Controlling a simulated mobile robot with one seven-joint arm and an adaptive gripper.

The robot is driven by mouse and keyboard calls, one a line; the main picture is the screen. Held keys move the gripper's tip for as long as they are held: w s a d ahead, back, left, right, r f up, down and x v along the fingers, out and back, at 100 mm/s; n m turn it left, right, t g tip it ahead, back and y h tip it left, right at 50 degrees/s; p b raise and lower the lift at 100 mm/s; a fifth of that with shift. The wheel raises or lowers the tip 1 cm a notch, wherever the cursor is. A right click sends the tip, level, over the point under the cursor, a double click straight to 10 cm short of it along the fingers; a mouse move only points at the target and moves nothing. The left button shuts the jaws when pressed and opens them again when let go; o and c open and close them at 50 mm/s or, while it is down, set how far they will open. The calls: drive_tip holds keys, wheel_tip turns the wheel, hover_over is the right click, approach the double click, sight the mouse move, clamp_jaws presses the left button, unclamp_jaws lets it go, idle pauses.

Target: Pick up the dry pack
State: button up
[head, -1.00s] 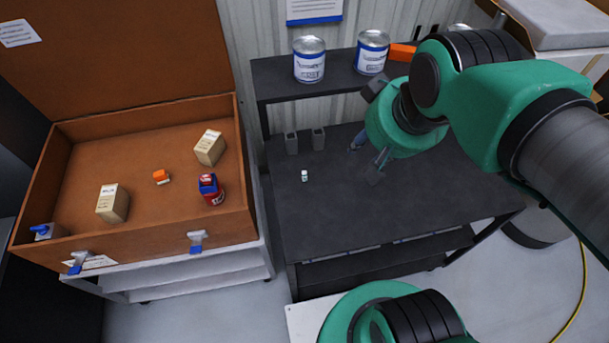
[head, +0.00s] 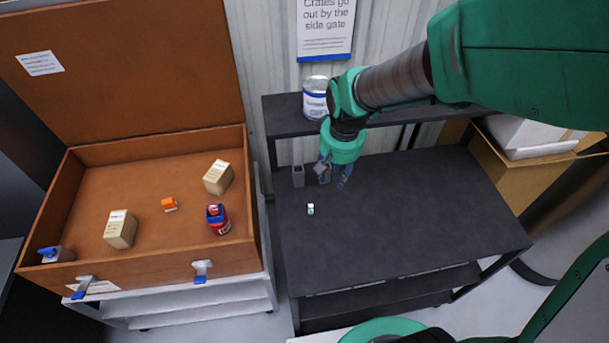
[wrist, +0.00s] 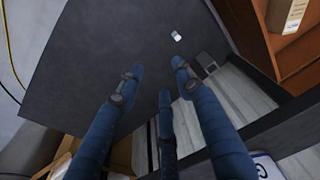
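A small white packet with a dark or teal mark, which looks like the dry pack (head: 310,209), lies on the dark bench top (head: 420,220) near its left side. It also shows in the wrist view (wrist: 177,36), beyond the fingertips. My gripper (head: 335,178) is above the back left part of the bench, behind and to the right of the packet. In the wrist view my gripper (wrist: 160,75) has its blue fingers spread apart with nothing between them. The gripper does not touch the packet.
A shelf with a can (head: 315,98) is behind. An open brown crate (head: 150,250) with boxes stands left. The bench's middle and right are clear.

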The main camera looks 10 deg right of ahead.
drive_tip(key=w+a+f+g, duration=0.2)
drive_tip(key=w+f, duration=0.1)
drive_tip(key=f, duration=0.8)
hover_over(311, 205)
drive_tip(key=f, duration=0.5)
drive_tip(key=shift+s+d+f, duration=0.1)
drive_tip(key=shift+s+f, duration=0.25)
drive_tip(key=shift+s, duration=0.05)
drive_tip(key=shift+w+a+f, duration=0.2)
drive_tip(key=shift+f, duration=0.05)
drive_tip(key=shift+f, duration=1.1)
drive_tip(key=shift+w+f+b, duration=0.15)
drive_tip(key=shift+f+b, duration=0.25)
drive_tip(key=shift+f, duration=2.25)
drive_tip(key=c, duration=0.9)
